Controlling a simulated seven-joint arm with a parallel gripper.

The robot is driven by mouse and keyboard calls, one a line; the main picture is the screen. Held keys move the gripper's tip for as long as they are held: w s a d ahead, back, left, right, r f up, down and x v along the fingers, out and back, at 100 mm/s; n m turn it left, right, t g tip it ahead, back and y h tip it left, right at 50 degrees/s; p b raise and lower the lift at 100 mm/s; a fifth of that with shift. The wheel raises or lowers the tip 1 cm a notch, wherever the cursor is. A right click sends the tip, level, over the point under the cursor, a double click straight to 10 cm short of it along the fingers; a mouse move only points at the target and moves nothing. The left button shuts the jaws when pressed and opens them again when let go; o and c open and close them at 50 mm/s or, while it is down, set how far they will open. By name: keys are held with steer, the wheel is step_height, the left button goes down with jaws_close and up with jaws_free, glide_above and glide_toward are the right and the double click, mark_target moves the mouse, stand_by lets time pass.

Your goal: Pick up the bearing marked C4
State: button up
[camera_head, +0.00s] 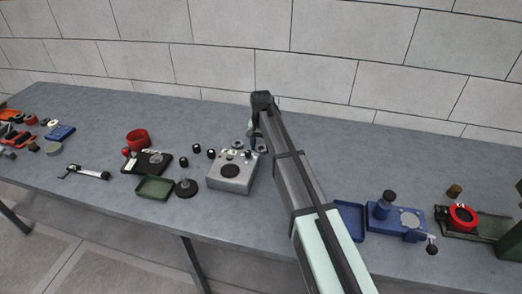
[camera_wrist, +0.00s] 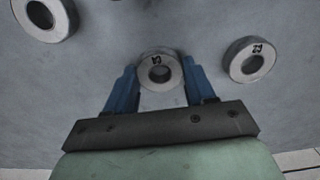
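My gripper (camera_wrist: 158,70) points down at the table, with its two blue fingers apart in the wrist view. A pale ring-shaped bearing (camera_wrist: 160,70) with a dark mark lies between the fingertips; a firm grip on it is not visible. A second marked bearing (camera_wrist: 252,60) lies to the right, outside the fingers. A third ring (camera_wrist: 44,14) lies at the upper left, with no mark visible. The marks are too small and blurred to read surely. In the head view my gripper (camera_head: 256,135) is low behind the grey box, partly hidden by my arm.
The grey box (camera_head: 233,187) with a dark round top stands just in front of my gripper on the table (camera_head: 110,110). Small black parts (camera_head: 196,149), a green tray (camera_head: 155,189) and a dark stand (camera_head: 187,190) lie left. A blue fixture (camera_head: 400,222) stands right. The wall is behind.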

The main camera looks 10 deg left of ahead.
steer(key=c, duration=0.7)
steer(key=shift+r, duration=0.15)
